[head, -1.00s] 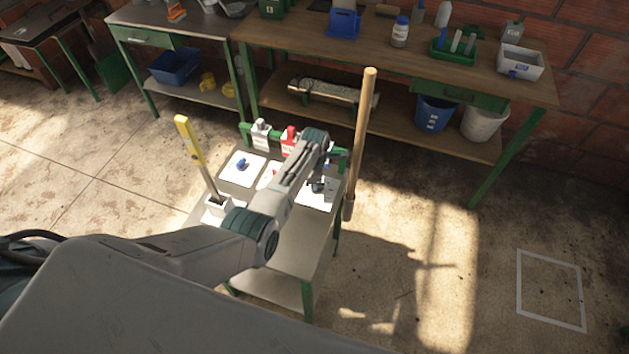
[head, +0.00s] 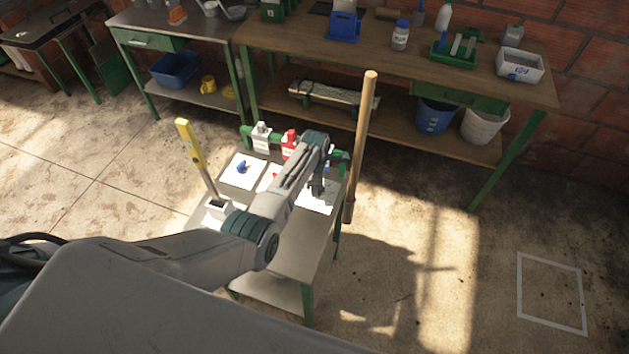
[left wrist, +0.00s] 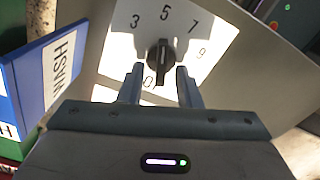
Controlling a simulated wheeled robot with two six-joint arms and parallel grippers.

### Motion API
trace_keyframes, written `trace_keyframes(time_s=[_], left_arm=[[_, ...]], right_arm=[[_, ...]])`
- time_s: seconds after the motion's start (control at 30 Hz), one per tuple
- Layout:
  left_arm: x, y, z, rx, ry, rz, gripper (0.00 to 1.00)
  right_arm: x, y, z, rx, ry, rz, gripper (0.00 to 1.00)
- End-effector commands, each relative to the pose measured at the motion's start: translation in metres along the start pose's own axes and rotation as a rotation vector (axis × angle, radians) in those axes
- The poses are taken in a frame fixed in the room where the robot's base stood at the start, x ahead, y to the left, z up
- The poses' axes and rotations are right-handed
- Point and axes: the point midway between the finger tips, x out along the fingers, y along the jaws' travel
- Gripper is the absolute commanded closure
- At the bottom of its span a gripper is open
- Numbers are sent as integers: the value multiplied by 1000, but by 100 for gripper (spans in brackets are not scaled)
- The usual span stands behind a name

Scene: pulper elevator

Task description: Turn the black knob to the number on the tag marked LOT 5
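The black knob (left wrist: 160,60) sits on a white dial plate (left wrist: 205,58) in the left wrist view. The numbers 3, 5, 7 and 9 show around it, with 5 straight above; marks below are partly hidden. A light mark at the knob's top end seems to face 5. My left gripper (left wrist: 160,85) is open, with its fingers on either side of the knob's lower end and a gap to each side. In the head view the left gripper (head: 318,184) is over the right-hand white plate and hides most of the knob. No tag reading LOT 5 is legible. My right gripper is out of view.
A blue panel with a WASH label (left wrist: 60,72) stands left of the dial. On the small bench (head: 300,250), a blue knob (head: 243,167) sits on another plate. A yellow-topped stick (head: 190,145) and a tall wooden pole (head: 361,140) rise nearby. Shelved workbenches stand behind.

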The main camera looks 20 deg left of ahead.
Motion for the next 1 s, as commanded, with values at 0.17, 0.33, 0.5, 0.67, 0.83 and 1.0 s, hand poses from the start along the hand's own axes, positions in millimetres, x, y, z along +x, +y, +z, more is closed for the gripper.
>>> trace_keyframes(time_s=[0.17,0.33,0.5,0.67,0.83,1.0], left_arm=[[-15,0,0,0,-1,2,69],[-45,1,1,0,-2,5,69],[-76,1,0,0,-2,5,69],[-97,1,0,0,-1,3,69],[-107,0,0,0,0,1,69],[-108,0,0,0,0,0,69]], right_arm=[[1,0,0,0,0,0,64],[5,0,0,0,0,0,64],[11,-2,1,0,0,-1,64],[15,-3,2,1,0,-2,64],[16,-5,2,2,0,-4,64],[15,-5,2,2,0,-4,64]])
